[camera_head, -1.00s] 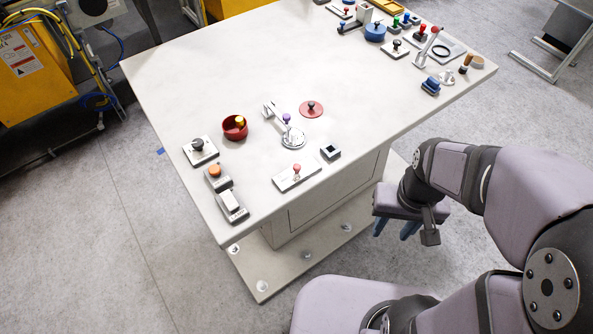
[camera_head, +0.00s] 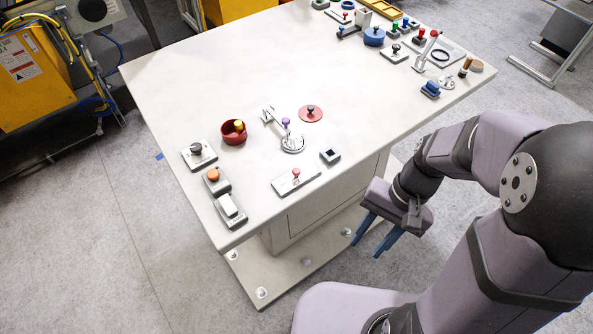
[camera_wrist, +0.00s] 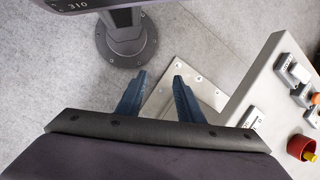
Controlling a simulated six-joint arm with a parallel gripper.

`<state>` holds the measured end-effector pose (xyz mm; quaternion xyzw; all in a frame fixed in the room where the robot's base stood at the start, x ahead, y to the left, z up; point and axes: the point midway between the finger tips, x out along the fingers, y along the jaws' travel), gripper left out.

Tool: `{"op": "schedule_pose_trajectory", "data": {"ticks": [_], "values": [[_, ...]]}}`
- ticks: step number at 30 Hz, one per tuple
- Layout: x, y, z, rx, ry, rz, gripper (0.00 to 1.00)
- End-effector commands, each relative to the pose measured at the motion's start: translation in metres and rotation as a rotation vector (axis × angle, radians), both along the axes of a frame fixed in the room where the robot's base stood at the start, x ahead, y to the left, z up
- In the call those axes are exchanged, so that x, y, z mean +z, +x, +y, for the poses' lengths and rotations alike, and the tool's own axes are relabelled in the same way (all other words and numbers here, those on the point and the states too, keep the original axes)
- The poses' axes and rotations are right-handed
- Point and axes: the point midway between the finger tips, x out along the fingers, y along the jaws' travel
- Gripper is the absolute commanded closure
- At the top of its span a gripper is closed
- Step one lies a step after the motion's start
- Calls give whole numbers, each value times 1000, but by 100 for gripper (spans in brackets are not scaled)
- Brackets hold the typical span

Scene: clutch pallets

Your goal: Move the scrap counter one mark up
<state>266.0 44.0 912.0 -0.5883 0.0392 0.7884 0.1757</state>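No label reading scrap counter is legible, so I cannot tell which control it is. Controls near the table's front include a light plate with a red knob (camera_head: 296,174), a purple-topped lever on a round base (camera_head: 292,144), and a dark-knobbed plate (camera_head: 197,150). A small dark-windowed block (camera_head: 330,155) lies right of the lever. My gripper (camera_head: 368,242) hangs off the table's front right side, apart from everything. In the wrist view its two blue fingers (camera_wrist: 159,82) are spread with nothing between them.
The pale table (camera_head: 210,85) also holds a red bowl (camera_head: 233,138) with a yellow knob, a red disc (camera_head: 311,114), an orange button (camera_head: 213,175) and a white rocker (camera_head: 229,207). More controls and a blue pot (camera_head: 374,37) crowd the far right. The table's middle is fairly clear.

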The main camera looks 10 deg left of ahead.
Motion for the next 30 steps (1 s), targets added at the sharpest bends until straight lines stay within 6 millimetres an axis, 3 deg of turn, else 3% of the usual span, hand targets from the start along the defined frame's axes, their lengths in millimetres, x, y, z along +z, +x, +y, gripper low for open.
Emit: {"op": "schedule_pose_trajectory", "data": {"ticks": [1,5,9,13,21,30], "values": [[-10,0,12,-78,53,78,66],[-16,10,51,-295,219,280,66],[-16,39,89,-514,418,484,66],[-15,77,111,-696,611,645,66],[-14,144,116,-922,915,835,66],[-13,163,113,-974,1001,872,66]]}}
